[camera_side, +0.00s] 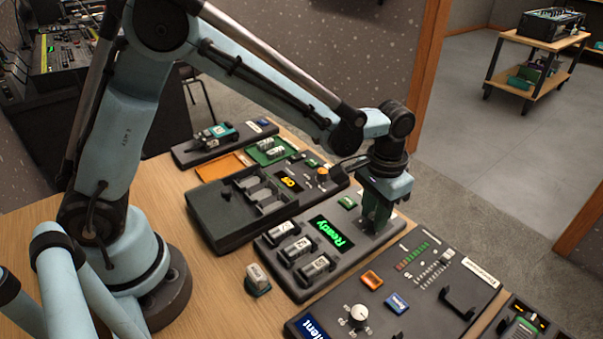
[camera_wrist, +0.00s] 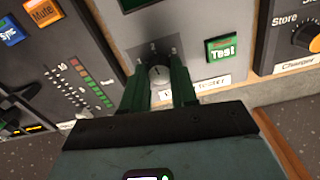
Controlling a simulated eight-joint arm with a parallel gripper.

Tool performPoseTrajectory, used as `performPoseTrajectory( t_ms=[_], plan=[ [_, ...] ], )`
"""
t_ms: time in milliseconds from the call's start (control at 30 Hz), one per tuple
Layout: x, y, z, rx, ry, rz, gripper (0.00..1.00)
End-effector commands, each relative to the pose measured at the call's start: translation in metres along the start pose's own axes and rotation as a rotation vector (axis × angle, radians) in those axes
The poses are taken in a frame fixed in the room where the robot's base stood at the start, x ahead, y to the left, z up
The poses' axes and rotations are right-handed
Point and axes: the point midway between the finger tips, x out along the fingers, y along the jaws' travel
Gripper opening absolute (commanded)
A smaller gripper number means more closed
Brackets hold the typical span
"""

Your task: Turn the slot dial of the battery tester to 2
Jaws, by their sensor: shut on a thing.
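The battery tester (camera_side: 281,289) is a dark grey box with a green "Ready" display (camera_side: 331,234) and a green Test button (camera_wrist: 222,48). Its slot dial (camera_wrist: 158,74) is a small pale knob with small marks around its far side. My gripper (camera_wrist: 160,90) points down with its green fingers either side of the dial, shut on it. The dial's pointer direction is too small to read surely. In the side view my gripper (camera_side: 375,222) stands at the tester's right part and hides the dial. Three batteries (camera_side: 297,248) lie in the tester's slots.
A loose battery (camera_side: 257,278) stands on the table in front of the tester. A fader panel (camera_side: 420,300) lies close on the right, and the charger (camera_side: 322,178) stands behind. Bare wood (camera_side: 205,290) shows at front left.

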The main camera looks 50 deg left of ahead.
Motion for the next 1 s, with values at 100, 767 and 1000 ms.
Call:
performPoseTrajectory(
  t_ms=[100, 767, 1000],
  plan=[
    [-0.0001, -0.0001, -0.0001, 0.054, 0.000, 0.000, 0.00],
    [-0.0001, -0.0001, -0.0002, 0.131, 0.001, 0.000, 0.00],
    [-0.0001, -0.0001, -0.0002, 0.130, 0.001, 0.000, 0.53]
  ],
)
